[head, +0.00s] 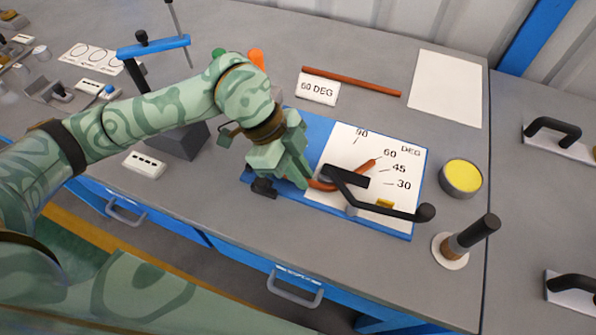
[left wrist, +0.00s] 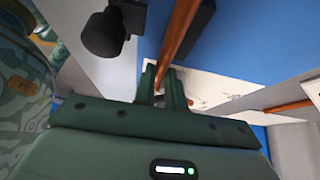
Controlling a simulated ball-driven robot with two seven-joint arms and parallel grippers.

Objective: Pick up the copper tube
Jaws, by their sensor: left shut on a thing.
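A copper tube (head: 364,167) lies over the blue bending board (head: 413,213) and its white angle card, with a bend near the black bender. My left gripper (head: 301,181) reaches down to the left part of this tube. In the left wrist view the fingers (left wrist: 164,85) are shut on the copper tube (left wrist: 179,35), which runs up past them. More copper tube (left wrist: 290,107) shows at the right there. The black bender handle (head: 390,209) crosses the card. My right gripper is not in view.
A straight copper-coloured rod (head: 352,81) lies at the back behind a "60 DEG" sign (head: 318,88). A yellow-topped tin (head: 461,178) and a black-handled tool (head: 472,236) stand at the right. A white sheet (head: 447,88) lies flat behind.

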